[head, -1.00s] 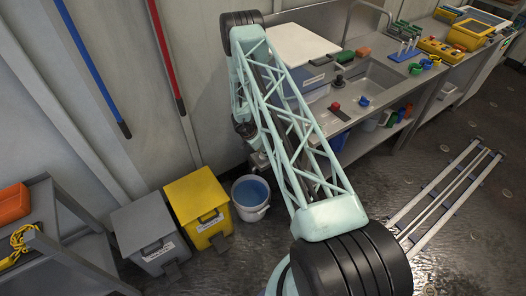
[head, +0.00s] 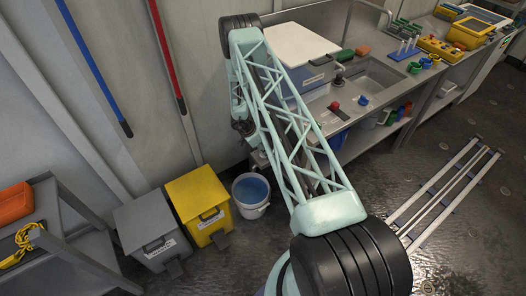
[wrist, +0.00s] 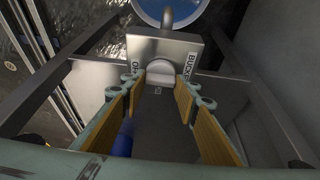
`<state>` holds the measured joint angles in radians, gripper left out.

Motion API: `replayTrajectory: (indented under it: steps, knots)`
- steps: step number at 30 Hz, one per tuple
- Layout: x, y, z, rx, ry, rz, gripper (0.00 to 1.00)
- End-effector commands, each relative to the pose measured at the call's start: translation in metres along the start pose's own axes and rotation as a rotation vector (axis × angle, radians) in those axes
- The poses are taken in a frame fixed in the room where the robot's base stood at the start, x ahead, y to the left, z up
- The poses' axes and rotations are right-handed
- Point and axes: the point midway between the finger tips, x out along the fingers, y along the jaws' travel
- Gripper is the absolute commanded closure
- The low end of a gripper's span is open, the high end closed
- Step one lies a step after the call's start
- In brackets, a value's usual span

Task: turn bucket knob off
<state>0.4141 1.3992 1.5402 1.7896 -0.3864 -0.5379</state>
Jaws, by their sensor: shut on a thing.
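The bucket knob (wrist: 160,75) is a pale, rounded grip on a metal plate (wrist: 191,50) in the wrist view. Lettering starting "BUCK" shows right of it, and a partly hidden label shows on the left. My gripper (wrist: 160,88) has tan-padded fingers on both sides of the knob and is shut on it. The bucket (head: 251,195), white with blue water inside, stands on the floor in the head view. Its blue inside also shows at the top of the wrist view (wrist: 180,10). In the head view my arm hides the knob and the fingers.
A yellow bin (head: 199,200) and a grey bin (head: 149,228) stand left of the bucket. A sink counter (head: 375,80) with a red knob (head: 334,106) and a blue knob (head: 363,100) is behind my arm. A ladder-like rail (head: 450,190) lies on the floor at right.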

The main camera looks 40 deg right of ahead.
Motion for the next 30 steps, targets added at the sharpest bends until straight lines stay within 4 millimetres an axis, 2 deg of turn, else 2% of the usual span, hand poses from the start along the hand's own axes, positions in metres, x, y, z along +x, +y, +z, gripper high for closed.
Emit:
replayTrajectory:
  steps: [2, 3, 7, 20, 30]
  knots:
    - [0.000, 0.000, -0.001, 0.001, 0.001, 0.000, 0.82]
    - [0.000, 0.000, -0.001, 0.002, 0.001, 0.000, 0.68]
    - [0.000, 0.000, -0.001, 0.001, 0.000, 0.000, 0.58]
    - [-0.002, 0.000, 0.000, 0.000, 0.000, 0.000, 0.58]
    - [-0.023, -0.001, 0.000, 0.000, 0.000, -0.001, 0.58]
